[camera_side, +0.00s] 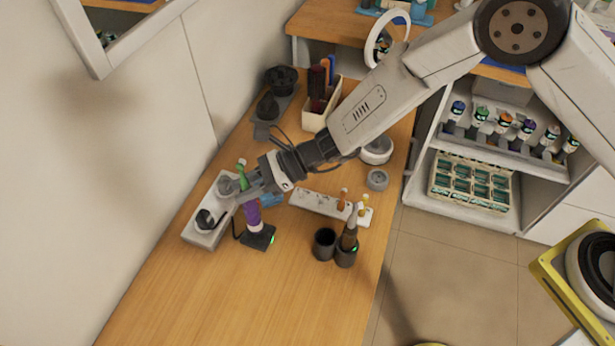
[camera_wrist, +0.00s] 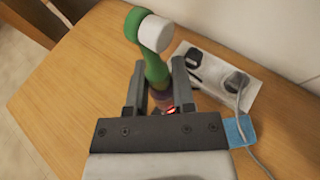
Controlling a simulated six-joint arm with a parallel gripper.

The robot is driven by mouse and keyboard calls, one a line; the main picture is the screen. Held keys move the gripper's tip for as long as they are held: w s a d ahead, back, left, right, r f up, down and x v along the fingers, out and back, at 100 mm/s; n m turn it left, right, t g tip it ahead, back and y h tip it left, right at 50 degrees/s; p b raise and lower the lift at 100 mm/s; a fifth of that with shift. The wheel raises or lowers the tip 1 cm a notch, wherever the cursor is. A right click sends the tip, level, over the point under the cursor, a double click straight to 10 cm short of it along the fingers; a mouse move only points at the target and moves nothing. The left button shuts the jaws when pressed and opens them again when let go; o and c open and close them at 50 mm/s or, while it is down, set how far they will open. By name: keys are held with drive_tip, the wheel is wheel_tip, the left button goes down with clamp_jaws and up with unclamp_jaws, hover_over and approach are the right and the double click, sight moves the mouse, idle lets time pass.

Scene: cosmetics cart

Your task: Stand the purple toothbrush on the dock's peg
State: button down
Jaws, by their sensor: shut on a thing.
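The purple toothbrush (camera_side: 252,214) has a purple body with a pale lower end, and a green neck and white head above. It stands roughly upright in the side view. My gripper (camera_side: 242,185) is shut on its upper part. In the wrist view, the green neck of the toothbrush (camera_wrist: 156,70) rises between the two fingers of my gripper (camera_wrist: 159,68), with a purplish part below. The dark dock (camera_side: 259,239) with a green light lies directly under the brush's lower end. The peg is hidden, and I cannot tell whether the brush is fully seated on it.
A white power strip (camera_side: 198,238) with dark plugs lies left of the dock; it also shows in the wrist view (camera_wrist: 262,76). A dark cup (camera_side: 325,243) and a second holder (camera_side: 346,252) with a grey brush stand to the right. The table's front is clear.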

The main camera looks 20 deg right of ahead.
drive_tip(key=shift+f, duration=1.2)
idle(0.3)
drive_tip(key=shift+c, duration=1.9)
unclamp_jaws()
drive_tip(key=shift+d, duration=0.1)
drive_tip(key=w+v, duration=0.1)
drive_tip(key=v, duration=0.6)
drive_tip(key=shift+s+d, duration=0.35)
drive_tip(key=shift+s, duration=0.2)
drive_tip(key=shift+r, duration=0.1)
